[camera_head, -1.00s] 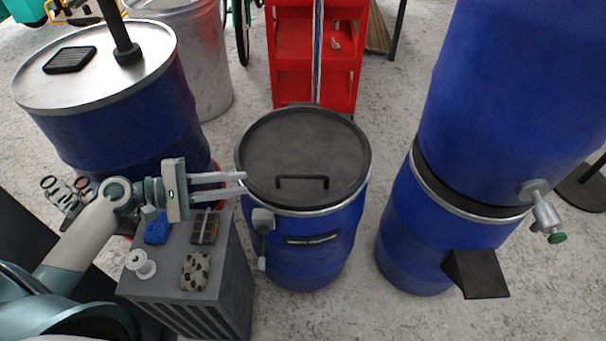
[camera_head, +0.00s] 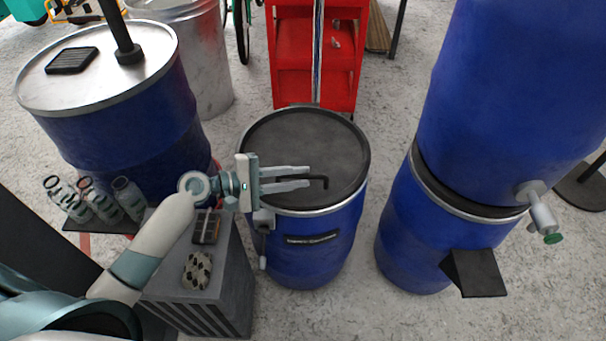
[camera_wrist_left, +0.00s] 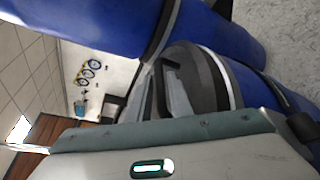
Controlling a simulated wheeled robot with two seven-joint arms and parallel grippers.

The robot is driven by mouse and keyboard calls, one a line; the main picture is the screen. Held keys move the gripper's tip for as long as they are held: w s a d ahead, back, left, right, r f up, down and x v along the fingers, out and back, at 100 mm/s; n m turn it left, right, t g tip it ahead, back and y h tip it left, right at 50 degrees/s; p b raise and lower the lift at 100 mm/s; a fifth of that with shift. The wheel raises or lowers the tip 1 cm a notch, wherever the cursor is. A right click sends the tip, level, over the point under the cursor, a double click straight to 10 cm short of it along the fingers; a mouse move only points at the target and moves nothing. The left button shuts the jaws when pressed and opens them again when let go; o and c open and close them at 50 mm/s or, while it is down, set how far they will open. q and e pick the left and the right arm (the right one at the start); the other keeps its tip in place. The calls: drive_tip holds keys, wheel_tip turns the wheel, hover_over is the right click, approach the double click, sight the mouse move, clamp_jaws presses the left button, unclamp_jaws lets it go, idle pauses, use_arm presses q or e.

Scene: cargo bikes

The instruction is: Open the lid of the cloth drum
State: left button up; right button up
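The cloth drum (camera_head: 302,255) is a blue barrel in the middle of the head view, with a dark label on its front. Its dark round lid (camera_head: 290,140) lies closed on top inside a metal rim, with a black bar handle (camera_head: 322,178) near the front. My left gripper (camera_head: 308,177) reaches over the lid from the left, its two fingers apart. The fingertips are at the left part of the handle and hide some of it. In the left wrist view, the handle (camera_wrist_left: 168,74) shows just beyond the fingers. Contact cannot be told. My right gripper is out of view.
A grey cabinet (camera_head: 240,285) with small items stands left of the drum, under my left arm. A larger blue drum (camera_head: 125,130) stands behind it. Stacked blue drums (camera_head: 500,110) with a tap stand on the right. A red shelf unit (camera_head: 285,60) is behind.

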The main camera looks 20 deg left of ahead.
use_arm(q)
drive_tip(key=shift+x, duration=0.95)
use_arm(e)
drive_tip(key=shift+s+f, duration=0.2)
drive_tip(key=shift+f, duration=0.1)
use_arm(q)
clamp_jaws()
drive_tip(key=shift+r, duration=0.15)
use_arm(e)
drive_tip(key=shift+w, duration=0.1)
